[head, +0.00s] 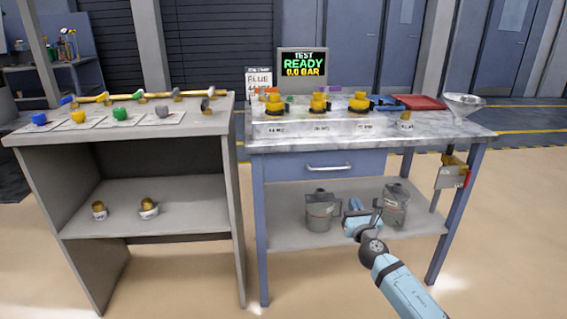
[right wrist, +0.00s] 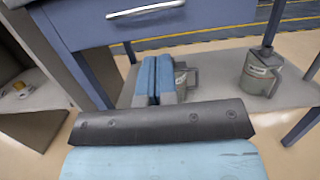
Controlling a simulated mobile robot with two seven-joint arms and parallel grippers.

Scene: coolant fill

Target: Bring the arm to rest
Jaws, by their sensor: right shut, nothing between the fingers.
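My right arm comes in from the lower right in the head view. Its gripper (head: 354,205) is in front of the workbench's lower shelf, below the drawer, between the two grey jugs. In the right wrist view the blue fingers of the gripper (right wrist: 157,78) are together with nothing between them. They partly cover one jug (right wrist: 181,82). The other jug (right wrist: 260,72) stands to the right, clear of the fingers. My left gripper is not in view.
The blue workbench (head: 350,139) carries yellow-capped fittings (head: 319,103), a red tray (head: 419,102), a funnel (head: 463,104) and a display reading READY (head: 303,64). A drawer with a metal handle (head: 330,168) is shut. A grey bench (head: 215,122) stands left. The floor in front is free.

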